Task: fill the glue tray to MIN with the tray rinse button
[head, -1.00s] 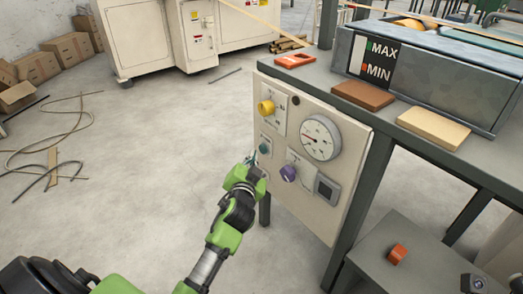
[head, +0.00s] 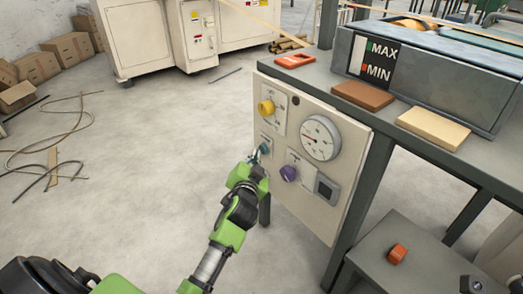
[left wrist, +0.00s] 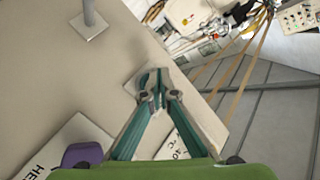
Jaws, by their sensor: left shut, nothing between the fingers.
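The control panel (head: 310,215) carries a small teal button (head: 265,148) on a plate at its left side, under the yellow knob. My left gripper (head: 257,157) is shut and empty, its tips right at this button; I cannot tell if they touch it. In the left wrist view the shut teal fingers (left wrist: 154,82) cover the middle of a panel plate, and the button is hidden. The glue tray (head: 450,80) stands on the bench with a MAX/MIN level label (head: 378,62) on its end. The glue inside does not show clearly. My right gripper is not in view.
Close to the gripper are the yellow knob (head: 266,107), the purple knob (head: 289,173) and the round gauge (head: 320,138). A brown block (head: 363,95), a pale block (head: 433,128) and an orange item (head: 295,60) lie on the bench.

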